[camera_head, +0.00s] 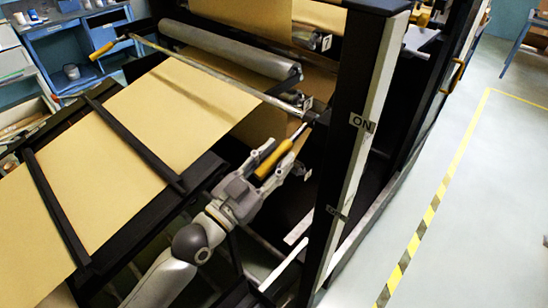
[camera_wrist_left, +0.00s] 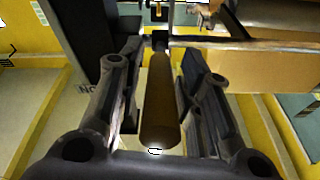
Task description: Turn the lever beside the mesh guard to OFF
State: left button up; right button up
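The lever's orange-yellow grip (camera_head: 273,160) is on a thin pale rod that runs up and right toward the dark post. My left gripper (camera_head: 277,163) is at this grip, its fingers one on each side. In the left wrist view the grip (camera_wrist_left: 160,105) lies lengthwise between the spread fingers, with a gap visible on each side. An ON label (camera_head: 362,122) is on the post, above and right of the grip. A smaller label (camera_head: 336,211), too small to read surely, is lower on the post. I cannot make out the mesh guard. My right gripper is out of view.
Brown kraft paper (camera_head: 150,130) runs over the machine, crossed by dark bars. A grey roller (camera_head: 230,48) and a long rod with another orange handle (camera_head: 102,50) are behind. The dark post (camera_head: 350,150) is close right of my gripper. Open floor (camera_head: 490,200) lies beyond.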

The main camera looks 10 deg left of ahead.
pick_arm(q)
jog(key=shift+o, duration=0.2)
jog(key=shift+r, duration=0.1)
jog(key=v, duration=1.2)
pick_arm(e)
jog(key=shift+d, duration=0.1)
pick_arm(q)
jog(key=shift+c, duration=0.2)
